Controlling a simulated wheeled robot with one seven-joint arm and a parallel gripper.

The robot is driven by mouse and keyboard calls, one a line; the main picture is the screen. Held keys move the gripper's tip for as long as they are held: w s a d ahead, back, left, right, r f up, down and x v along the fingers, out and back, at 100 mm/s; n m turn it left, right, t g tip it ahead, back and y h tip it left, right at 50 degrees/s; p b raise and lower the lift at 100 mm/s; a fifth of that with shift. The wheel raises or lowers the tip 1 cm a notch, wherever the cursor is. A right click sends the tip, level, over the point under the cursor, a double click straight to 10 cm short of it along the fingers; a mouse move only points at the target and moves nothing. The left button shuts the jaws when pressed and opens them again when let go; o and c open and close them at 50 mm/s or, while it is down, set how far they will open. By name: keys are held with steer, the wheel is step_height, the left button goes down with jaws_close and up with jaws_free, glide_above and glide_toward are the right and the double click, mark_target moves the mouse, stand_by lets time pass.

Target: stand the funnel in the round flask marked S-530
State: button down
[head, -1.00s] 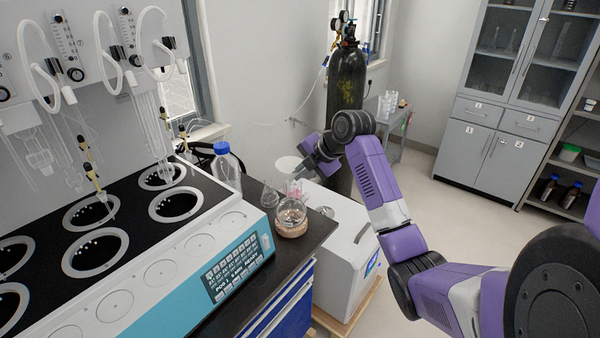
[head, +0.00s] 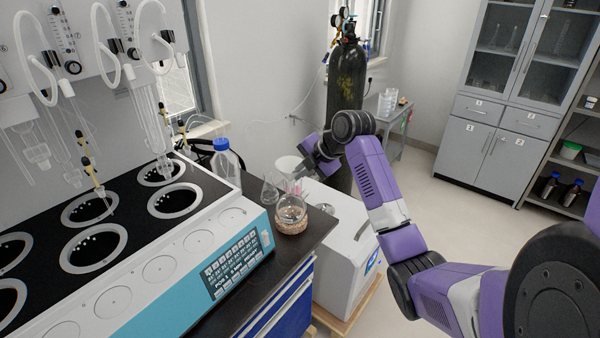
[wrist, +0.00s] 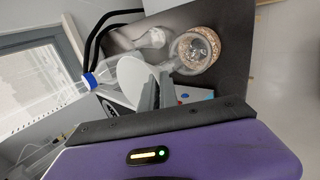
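A round-bottomed clear flask (head: 291,216) sits in a cork ring at the bench's right end. It also shows in the wrist view (wrist: 194,50); I cannot read its marking. A white funnel (head: 287,165) is at my gripper (head: 303,174), above and behind the flask in the head view. In the wrist view the funnel's wide white mouth (wrist: 134,76) lies against the grey fingers of my gripper (wrist: 157,88). The fingers are close together and appear shut on the funnel. Its stem is not clearly visible. The funnel is apart from the flask.
A conical flask (head: 269,191) stands just left of the round flask. A clear bottle with a blue cap (head: 226,164) stands farther left, beside the distiller (head: 190,245). A white box-shaped machine (head: 345,255) is right of the bench, with a dark gas cylinder (head: 346,95) behind.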

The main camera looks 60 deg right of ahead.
steer(key=c, duration=1.5)
jaws_free()
steer(key=shift+c, duration=0.2)
steer(key=b+v, duration=0.1)
steer(key=v, duration=0.7)
steer(key=shift+f, duration=0.1)
